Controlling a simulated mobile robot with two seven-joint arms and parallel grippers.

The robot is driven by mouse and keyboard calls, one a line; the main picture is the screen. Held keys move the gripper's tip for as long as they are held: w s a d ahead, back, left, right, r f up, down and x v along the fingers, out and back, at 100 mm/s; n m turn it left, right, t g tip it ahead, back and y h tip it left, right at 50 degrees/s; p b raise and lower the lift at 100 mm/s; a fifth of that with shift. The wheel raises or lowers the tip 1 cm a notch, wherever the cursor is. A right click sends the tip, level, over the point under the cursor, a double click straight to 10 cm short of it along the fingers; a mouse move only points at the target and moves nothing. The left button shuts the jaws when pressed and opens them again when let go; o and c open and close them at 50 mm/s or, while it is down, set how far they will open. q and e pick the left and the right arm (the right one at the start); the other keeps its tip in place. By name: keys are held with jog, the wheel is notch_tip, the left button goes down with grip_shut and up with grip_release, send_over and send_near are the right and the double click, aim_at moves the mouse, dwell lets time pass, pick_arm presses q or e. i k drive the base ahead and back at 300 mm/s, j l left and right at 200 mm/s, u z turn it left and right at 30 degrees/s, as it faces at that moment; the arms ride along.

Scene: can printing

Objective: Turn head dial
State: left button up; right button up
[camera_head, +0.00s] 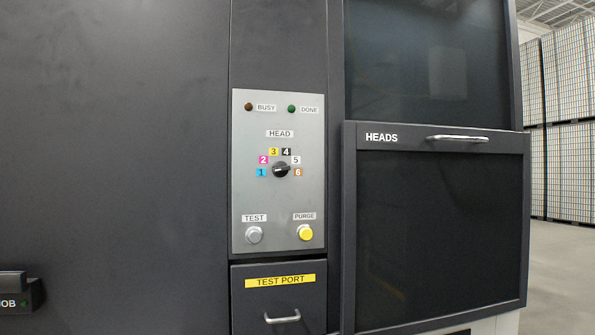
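The head dial (281,170) is a small black knob on the grey control panel (244,130), under the HEAD label. Coloured number tags 1 to 6 form an arc around it, from the blue 1 (261,173) at left to the orange-brown 6 (298,172) at right. A pale mark lies nearly level across the knob; I cannot tell for certain which number it points to. Neither of my grippers is in view, and nothing covers the dial.
Below the dial are a grey TEST button (254,235) and a yellow PURGE button (305,233). The TEST PORT drawer (260,300) with a metal handle is underneath. The HEADS door (440,230) is at right. BUSY (248,106) and DONE (291,109) lamps are above.

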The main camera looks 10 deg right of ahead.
aim_at(280, 169)
jog(key=i+l, duration=0.15)
jog(key=l, duration=0.15)
jog(key=i+l, duration=0.2)
jog(key=l, duration=0.15)
jog(key=i+l+u, duration=0.1)
jog(key=l, duration=0.2)
jog(key=i+l, duration=0.4)
jog(key=l, duration=0.25)
jog(key=u, duration=0.05)
